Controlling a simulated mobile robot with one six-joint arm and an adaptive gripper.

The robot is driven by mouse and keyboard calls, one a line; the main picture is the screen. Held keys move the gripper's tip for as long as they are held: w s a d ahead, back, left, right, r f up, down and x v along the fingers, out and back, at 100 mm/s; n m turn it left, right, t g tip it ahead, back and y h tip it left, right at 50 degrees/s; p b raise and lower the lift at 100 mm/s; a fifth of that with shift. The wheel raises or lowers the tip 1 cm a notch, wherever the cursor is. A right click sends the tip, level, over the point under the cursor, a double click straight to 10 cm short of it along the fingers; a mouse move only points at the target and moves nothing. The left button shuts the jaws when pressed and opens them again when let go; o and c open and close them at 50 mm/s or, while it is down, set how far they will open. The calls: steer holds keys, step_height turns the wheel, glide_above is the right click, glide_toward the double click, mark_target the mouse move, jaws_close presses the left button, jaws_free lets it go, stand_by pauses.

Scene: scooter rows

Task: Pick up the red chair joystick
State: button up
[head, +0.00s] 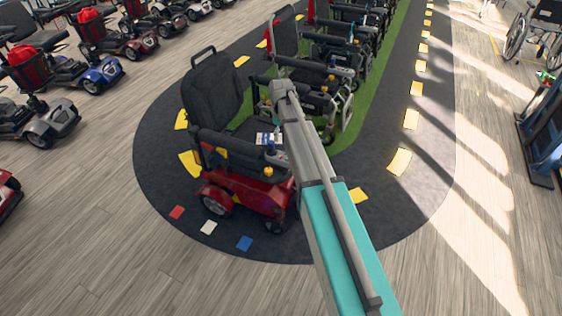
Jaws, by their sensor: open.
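The red chair (245,192) is a mobility chair with a black padded seat and back and a red base. It stands at the front end of the dark mat, facing right and toward me. A small yellow-orange knob (268,171) shows at its near armrest front; I cannot tell whether this is the joystick. My arm crosses the chair's right side and hides part of it. My gripper (271,146) is small and hard to make out beside the arm, over the chair's front. It appears open, with nothing seen held. Whether it touches the chair is unclear.
More black chairs (318,75) stand behind on the green strip (372,105). Scooters (95,70) line the left. A wheelchair (540,30) and a blue-framed machine (543,130) stand at right. The wooden floor (110,240) in front is clear. Yellow markers (399,162) edge the mat.

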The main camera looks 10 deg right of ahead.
mark_target(282, 156)
steer(key=shift+f, duration=0.1)
step_height(282, 156, down, 8)
steer(key=b, duration=0.8)
steer(key=shift+f, duration=0.1)
steer(key=shift+f+b, duration=0.1)
steer(key=shift+b, duration=0.25)
steer(key=shift+w+d+f+b, duration=0.15)
steer(key=shift+f+b, duration=2.45)
steer(key=c, duration=1.1)
steer(key=shift+c, duration=0.2)
